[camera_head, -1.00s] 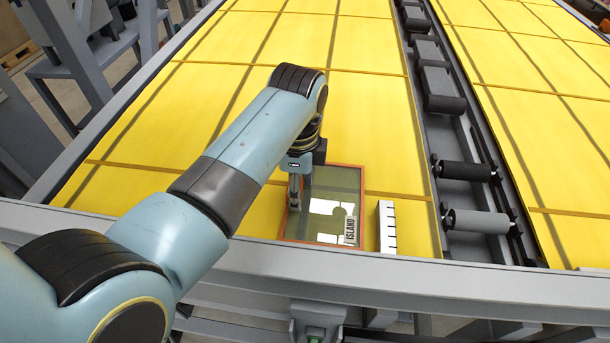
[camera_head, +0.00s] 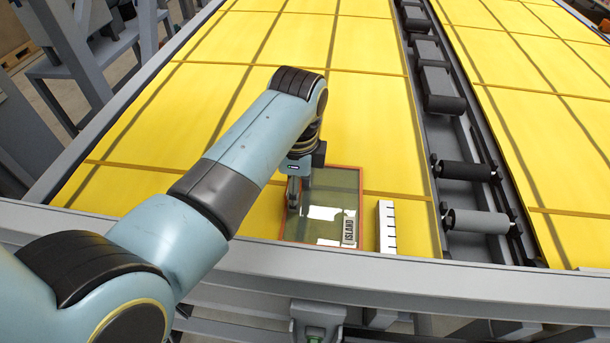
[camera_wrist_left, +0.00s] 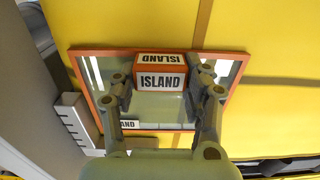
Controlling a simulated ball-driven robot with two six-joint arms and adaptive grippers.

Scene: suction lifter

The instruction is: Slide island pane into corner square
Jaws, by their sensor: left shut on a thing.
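The island pane (camera_head: 334,192) is a greenish glass sheet with an orange frame and an ISLAND label. It lies on the near part of the yellow surface, beside a white notched block. My left gripper (camera_head: 295,195) is down at the pane's left side. In the left wrist view, its fingers (camera_wrist_left: 160,88) are shut on a small orange block (camera_wrist_left: 162,78) marked ISLAND, which stands on the pane (camera_wrist_left: 150,108). Finger contact is partly hidden in the head view. Which square is the corner square cannot be told from labels. My right gripper is not in view.
The white block (camera_head: 387,228) with black marks stands close to the pane's right edge, with a narrow gap. A grey rail (camera_head: 420,270) runs along the near edge. Dark rollers (camera_head: 465,171) lie in the channel at right. Yellow squares beyond the pane are clear.

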